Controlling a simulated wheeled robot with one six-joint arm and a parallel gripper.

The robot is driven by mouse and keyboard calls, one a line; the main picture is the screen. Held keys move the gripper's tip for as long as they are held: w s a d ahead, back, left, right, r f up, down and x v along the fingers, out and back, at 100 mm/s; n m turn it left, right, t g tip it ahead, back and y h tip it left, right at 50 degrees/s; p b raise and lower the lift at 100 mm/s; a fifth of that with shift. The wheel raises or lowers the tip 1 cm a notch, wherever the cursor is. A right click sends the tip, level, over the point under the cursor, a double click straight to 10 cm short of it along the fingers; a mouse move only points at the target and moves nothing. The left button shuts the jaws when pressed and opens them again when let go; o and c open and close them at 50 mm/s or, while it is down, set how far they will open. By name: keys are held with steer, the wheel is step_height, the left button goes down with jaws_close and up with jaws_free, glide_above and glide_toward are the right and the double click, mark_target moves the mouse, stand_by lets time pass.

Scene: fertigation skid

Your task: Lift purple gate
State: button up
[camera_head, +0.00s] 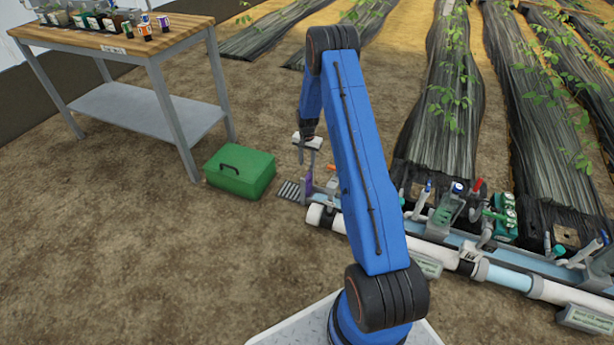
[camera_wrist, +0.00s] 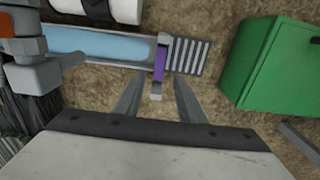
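The purple gate (camera_head: 308,181) stands upright at the left end of the blue channel. In the wrist view the purple gate (camera_wrist: 159,64) shows as a narrow strip across the channel end, with a small pale grey piece at its near end. My gripper (camera_head: 307,163) is above the gate, pointing down. In the wrist view my gripper (camera_wrist: 158,82) is open, with one finger on each side of the grey piece. I see gaps between it and both fingers. How far the fingertips are above the gate is hard to tell.
A grey slatted grate (camera_wrist: 189,56) lies just beyond the gate. A green box (camera_head: 240,172) sits on the soil to the left. White pipes (camera_head: 425,251) and valves run along the right. A workbench (camera_head: 120,45) with bottles stands at the back left.

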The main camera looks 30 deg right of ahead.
mark_target(307, 177)
step_height(307, 177, down, 9)
steer(key=shift+f, duration=0.2)
steer(key=shift+c, duration=0.2)
jaws_close()
